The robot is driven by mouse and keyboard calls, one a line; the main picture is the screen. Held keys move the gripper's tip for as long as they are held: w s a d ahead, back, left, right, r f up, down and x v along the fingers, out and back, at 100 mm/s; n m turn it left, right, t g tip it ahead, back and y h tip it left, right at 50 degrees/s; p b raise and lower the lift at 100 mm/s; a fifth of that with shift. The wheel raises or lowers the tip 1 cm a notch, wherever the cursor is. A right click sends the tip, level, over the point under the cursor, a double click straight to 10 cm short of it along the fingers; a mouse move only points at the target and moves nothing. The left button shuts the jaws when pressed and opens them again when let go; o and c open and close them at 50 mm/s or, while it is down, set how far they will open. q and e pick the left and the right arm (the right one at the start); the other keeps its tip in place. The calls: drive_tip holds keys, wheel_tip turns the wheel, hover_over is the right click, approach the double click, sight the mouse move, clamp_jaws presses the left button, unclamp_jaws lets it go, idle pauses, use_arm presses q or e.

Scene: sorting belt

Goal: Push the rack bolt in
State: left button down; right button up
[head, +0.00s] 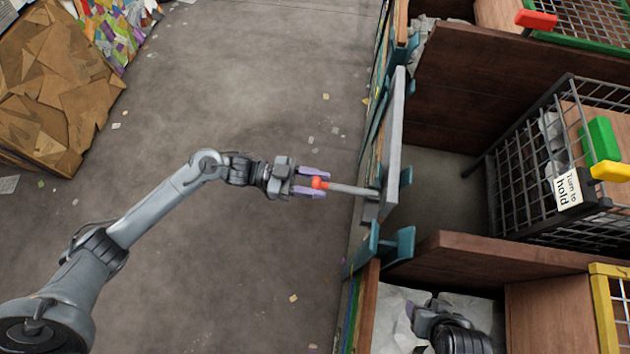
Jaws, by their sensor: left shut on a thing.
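The rack bolt (352,189) is a grey rod with a red knob at its left end. It runs level from the knob to a grey bracket on a long grey plate (395,140) at the rack's edge. My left gripper (316,181), with purple fingertips, is shut on the red knob from the left. My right gripper (418,312) is at the bottom, over a bay with pale crumpled paper. Its fingers are mostly hidden, so its opening cannot be told.
A wire basket (505,205) with a "Turn to hold" label stands in the middle bay at right. Wooden dividers (480,262) separate the bays. Teal brackets (398,246) stick out at the rack's edge. Cardboard (50,95) is piled at upper left. The floor between is mostly clear.

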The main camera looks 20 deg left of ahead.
sight(345, 188)
use_arm(q)
drive_tip(key=d, duration=0.2)
drive_tip(key=w+d, duration=0.1)
drive_tip(key=d, duration=0.1)
drive_tip(key=d+p, duration=0.1)
drive_tip(key=d, duration=0.2)
drive_tip(key=shift+w, duration=0.15)
drive_tip(key=c, duration=1.1)
unclamp_jaws()
drive_tip(key=o, duration=0.4)
drive_tip(key=shift+d, duration=0.2)
drive_tip(key=shift+o, duration=0.2)
drive_tip(key=shift+a, duration=0.15)
drive_tip(key=shift+a, duration=0.15)
drive_tip(key=s+a, duration=0.2)
drive_tip(key=a, duration=0.8)
drive_tip(key=shift+p, duration=0.4)
drive_tip(key=shift+a+f, duration=0.1)
